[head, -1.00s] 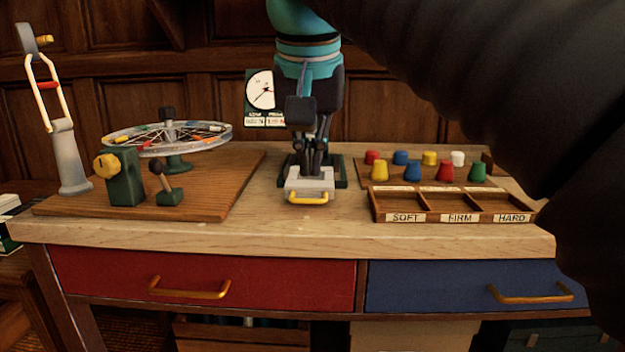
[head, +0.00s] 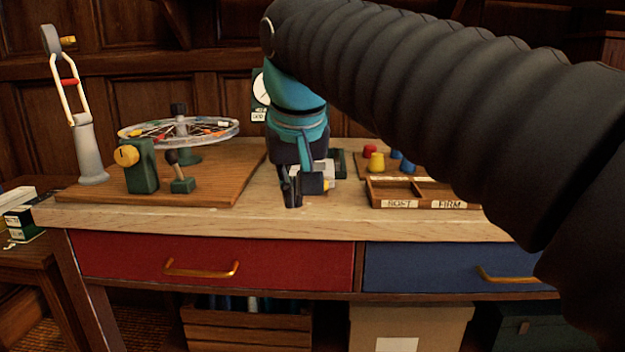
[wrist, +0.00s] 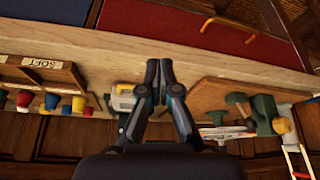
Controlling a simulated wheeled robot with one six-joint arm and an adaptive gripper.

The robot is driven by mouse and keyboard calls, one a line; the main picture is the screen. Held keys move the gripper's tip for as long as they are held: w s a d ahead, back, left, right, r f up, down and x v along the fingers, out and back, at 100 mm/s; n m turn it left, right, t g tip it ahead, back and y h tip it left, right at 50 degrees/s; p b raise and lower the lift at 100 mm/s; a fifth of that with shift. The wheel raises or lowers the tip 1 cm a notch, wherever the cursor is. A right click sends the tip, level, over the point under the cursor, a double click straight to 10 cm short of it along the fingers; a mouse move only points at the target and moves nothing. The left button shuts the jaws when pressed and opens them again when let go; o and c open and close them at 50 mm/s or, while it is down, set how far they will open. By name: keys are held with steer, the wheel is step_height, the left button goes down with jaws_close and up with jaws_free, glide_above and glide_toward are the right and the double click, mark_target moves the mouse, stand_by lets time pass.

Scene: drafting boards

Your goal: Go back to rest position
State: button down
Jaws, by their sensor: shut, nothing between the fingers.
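My gripper (head: 292,198) hangs from my arm over the front middle of the wooden workbench (head: 200,219), pointing down. In the wrist view my gripper (wrist: 159,68) has its two dark fingers together with nothing between them. Behind it in the head view is a small pale device (head: 325,170) with a yellow handle, partly hidden by my gripper. It also shows in the wrist view (wrist: 122,101), beside the fingers and apart from them.
A sorting tray (head: 400,204) and coloured pegs (head: 376,162) are at right, partly hidden by my arm. Red (head: 130,258) and blue (head: 420,262) drawers are shut.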

steer(key=s+d+f+m, duration=0.1)
steer(key=s+d+f, duration=0.4)
steer(key=f, duration=0.3)
steer(key=s+d+f+m, duration=0.1)
steer(key=s+d+f, duration=0.4)
steer(key=d+f, duration=0.2)
steer(key=s+d+f+h, duration=0.1)
steer(key=s+d+f, duration=0.3)
steer(key=f, duration=0.5)
steer(key=shift+s+d+f+m+t, duration=0.3)
steer(key=shift+s+d+f+m, duration=0.1)
steer(key=shift+d, duration=0.9)
